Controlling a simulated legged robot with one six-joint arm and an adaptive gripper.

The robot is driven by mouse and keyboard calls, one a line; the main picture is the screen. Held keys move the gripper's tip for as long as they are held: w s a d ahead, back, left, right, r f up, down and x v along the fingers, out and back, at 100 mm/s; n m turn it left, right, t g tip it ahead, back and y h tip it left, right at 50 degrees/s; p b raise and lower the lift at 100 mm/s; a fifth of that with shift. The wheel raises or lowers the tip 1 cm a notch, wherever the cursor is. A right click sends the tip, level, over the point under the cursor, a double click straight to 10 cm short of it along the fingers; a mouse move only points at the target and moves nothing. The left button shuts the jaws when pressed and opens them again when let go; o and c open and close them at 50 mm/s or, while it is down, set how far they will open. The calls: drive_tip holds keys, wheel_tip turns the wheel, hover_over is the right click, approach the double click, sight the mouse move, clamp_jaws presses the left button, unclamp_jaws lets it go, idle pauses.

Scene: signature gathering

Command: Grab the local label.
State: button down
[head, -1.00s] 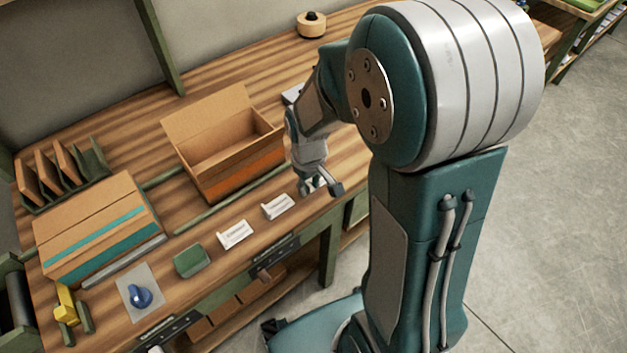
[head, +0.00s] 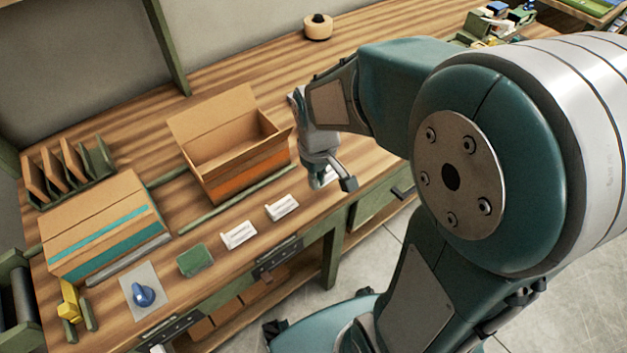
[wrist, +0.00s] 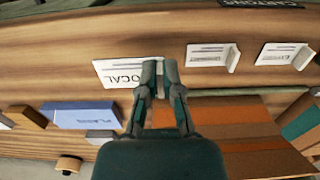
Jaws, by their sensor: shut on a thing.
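The local label (wrist: 120,72) is a white card reading "LOCAL" in the wrist view. My gripper (wrist: 160,72) is shut on its right part, and the fingers cover some of the card. In the head view my gripper (head: 330,180) is low over the front edge of the wooden bench, right of the open carton. Only a small white part of the local label (head: 328,175) shows there beside the fingers. I cannot tell whether the label touches the bench.
Two other white labels (head: 240,235) (head: 282,207) stand along the bench front. An open carton (head: 235,180) is behind them, and a closed carton (head: 100,215) is at left. A green block (head: 195,260) and blue knob (head: 143,295) are front left. A tape roll (head: 318,27) is at the back.

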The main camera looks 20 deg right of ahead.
drive_tip(key=s+r, duration=0.6)
drive_tip(key=s, duration=0.5)
drive_tip(key=shift+s+a+r, duration=0.2)
drive_tip(key=shift+a+r, duration=0.15)
drive_tip(key=shift+a, duration=0.05)
